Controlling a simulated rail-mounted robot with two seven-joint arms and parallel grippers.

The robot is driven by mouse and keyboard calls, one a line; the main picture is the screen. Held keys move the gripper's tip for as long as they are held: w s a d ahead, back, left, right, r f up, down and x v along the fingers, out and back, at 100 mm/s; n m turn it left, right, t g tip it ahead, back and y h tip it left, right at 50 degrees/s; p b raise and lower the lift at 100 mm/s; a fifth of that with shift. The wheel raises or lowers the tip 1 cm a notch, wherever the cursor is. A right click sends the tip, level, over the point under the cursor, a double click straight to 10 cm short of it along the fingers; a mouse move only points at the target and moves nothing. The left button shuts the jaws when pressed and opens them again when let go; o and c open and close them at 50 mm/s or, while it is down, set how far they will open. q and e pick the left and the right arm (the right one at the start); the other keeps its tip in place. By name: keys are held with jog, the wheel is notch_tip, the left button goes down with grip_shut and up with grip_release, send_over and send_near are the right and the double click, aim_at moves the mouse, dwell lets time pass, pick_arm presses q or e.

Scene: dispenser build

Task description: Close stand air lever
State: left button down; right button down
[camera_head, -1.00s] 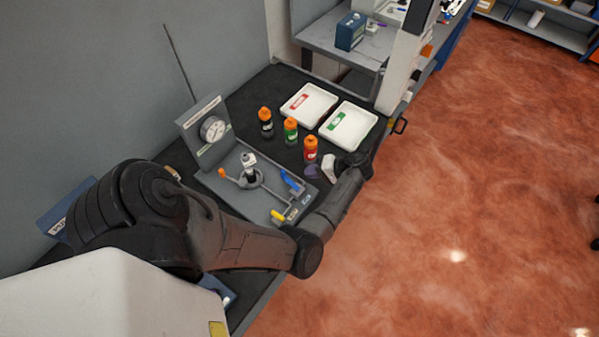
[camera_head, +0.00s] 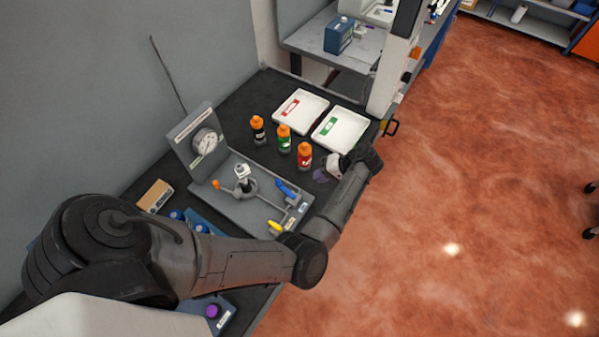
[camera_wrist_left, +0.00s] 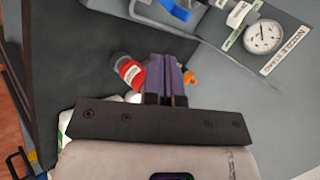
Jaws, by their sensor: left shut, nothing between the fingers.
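The grey stand (camera_head: 236,205) sits on the black bench top with a round gauge (camera_head: 205,141) on its upright panel. A blue lever (camera_head: 286,190) is on its right side and a yellow-ended part (camera_head: 275,227) at its front corner; their labels are too small to read. The blue lever also shows at the top of the left wrist view (camera_wrist_left: 178,9). My left gripper (camera_head: 321,175) is right of the blue lever, apart from it, beside the red bottle. Its purple fingers (camera_wrist_left: 166,78) are shut and empty. My right gripper is out of view.
Black, green and red orange-capped bottles, including the red one (camera_head: 304,156), stand behind the stand. Two white trays, one green-labelled (camera_head: 343,129), lie farther back. A cardboard box (camera_head: 155,196) and a blue rack are left. Open floor lies right of the bench.

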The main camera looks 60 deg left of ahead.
aim_at(281, 184)
pick_arm(q)
jog(key=p+x, duration=0.1)
jog(key=x, duration=0.8)
jog(key=shift+s+a+r+p, duration=0.15)
jog(key=shift+s+a+p, duration=0.4)
jog(key=shift+s+a, duration=0.7)
jog(key=shift+s, duration=0.2)
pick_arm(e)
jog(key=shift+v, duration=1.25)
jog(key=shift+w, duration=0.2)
